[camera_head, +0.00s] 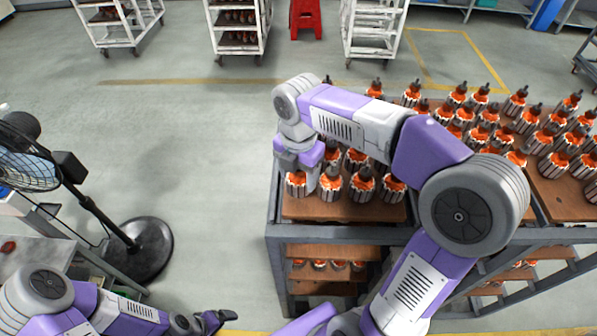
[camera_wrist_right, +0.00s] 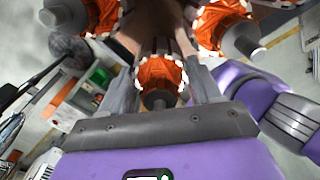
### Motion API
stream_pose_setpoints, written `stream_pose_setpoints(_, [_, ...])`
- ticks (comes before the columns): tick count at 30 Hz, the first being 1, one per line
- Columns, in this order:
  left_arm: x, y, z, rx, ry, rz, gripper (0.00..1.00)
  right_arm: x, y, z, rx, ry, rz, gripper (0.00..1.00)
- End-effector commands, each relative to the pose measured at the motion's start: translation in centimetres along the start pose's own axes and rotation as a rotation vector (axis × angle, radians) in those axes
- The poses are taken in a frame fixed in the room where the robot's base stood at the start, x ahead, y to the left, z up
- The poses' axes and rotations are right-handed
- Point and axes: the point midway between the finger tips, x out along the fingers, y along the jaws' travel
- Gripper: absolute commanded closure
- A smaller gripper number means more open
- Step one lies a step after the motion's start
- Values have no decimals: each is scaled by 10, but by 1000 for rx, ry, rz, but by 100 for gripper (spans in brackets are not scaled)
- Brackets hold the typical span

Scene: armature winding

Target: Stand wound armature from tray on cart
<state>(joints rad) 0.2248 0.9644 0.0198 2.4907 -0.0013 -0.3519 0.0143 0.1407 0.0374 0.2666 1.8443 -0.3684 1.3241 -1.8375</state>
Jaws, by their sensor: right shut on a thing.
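My right gripper (camera_head: 299,176) is low over the near left corner of the cart (camera_head: 345,233). It is shut on a wound armature (camera_head: 297,186) with orange windings. In the right wrist view this armature (camera_wrist_right: 160,74) sits between the two fingers, its shaft end toward the camera. Whether its base rests on the board is hidden. Other armatures (camera_head: 362,184) stand upright in rows on the cart's brown boards, close beside the gripper. My left gripper (camera_head: 222,317) is at the bottom edge, away from the cart; its finger gap is unclear. No tray is clearly identifiable.
A black fan (camera_head: 30,160) on a stand is at the left, beside a grey bench (camera_head: 40,257) with a small red item. White racks (camera_head: 238,30) and a red stool (camera_head: 306,17) stand at the back. The floor between fan and cart is clear.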

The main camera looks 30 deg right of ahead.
Motion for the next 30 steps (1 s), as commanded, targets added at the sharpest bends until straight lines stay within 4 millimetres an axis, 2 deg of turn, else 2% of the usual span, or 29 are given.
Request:
stream_pose_setpoints(16, [7, -3, 0, 0, 0, 0, 7, 10, 0, 0, 0, -1, 2, 100])
stream_pose_setpoints(30, [7, -2, 0, 0, 0, 0, 7, 10, 0, 0, 0, -1, 2, 100])
